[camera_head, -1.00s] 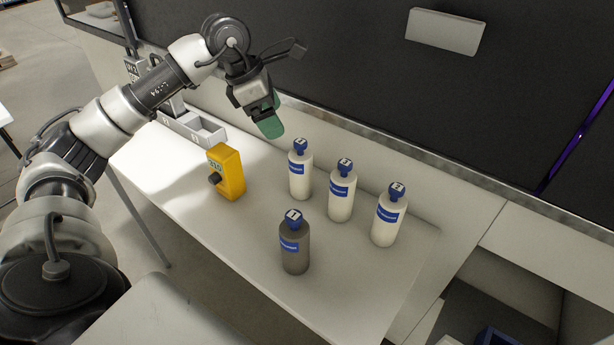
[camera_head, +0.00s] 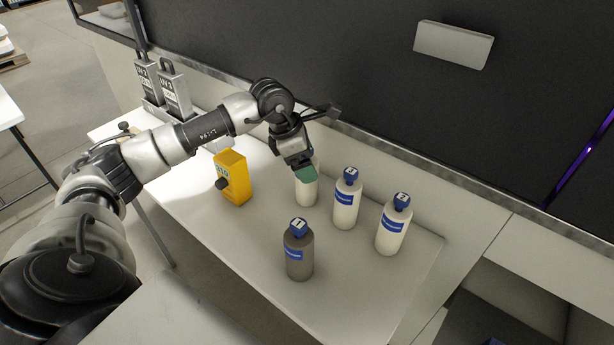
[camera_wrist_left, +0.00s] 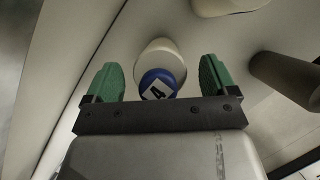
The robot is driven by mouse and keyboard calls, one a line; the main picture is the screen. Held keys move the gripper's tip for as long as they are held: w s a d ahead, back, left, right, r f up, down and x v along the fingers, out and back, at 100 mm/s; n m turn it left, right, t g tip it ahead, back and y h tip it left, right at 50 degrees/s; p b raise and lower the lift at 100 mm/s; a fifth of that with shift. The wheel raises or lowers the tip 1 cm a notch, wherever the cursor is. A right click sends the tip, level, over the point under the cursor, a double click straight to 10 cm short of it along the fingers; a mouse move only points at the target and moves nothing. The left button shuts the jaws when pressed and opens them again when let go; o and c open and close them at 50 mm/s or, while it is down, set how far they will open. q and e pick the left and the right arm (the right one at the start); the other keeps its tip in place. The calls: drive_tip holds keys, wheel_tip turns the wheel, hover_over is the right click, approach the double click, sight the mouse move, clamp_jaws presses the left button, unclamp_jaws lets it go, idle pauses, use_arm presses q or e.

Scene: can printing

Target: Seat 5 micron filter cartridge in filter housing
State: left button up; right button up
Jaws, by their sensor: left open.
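My left gripper (camera_head: 304,172) has green fingers and is at the leftmost white bottle (camera_head: 307,193) on the bench. In the left wrist view the open gripper (camera_wrist_left: 158,80) has one finger on each side of that bottle's blue cap (camera_wrist_left: 158,83), marked with what looks like a 4. The fingers look apart from the cap. The gripper hides the bottle's top in the head view. I cannot identify a filter cartridge or filter housing for certain. My right gripper is not in view.
Two more white bottles (camera_head: 347,205) (camera_head: 391,230) stand to the right. A dark grey bottle (camera_head: 299,260) stands in front. A yellow box (camera_head: 234,180) with a black knob is left of the gripper. Two grey labelled units (camera_head: 175,95) stand at the back left. A dark panel (camera_head: 400,110) rises behind.

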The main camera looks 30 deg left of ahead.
use_arm(q)
drive_tip(key=shift+f, duration=0.15)
drive_tip(key=c, duration=1.4)
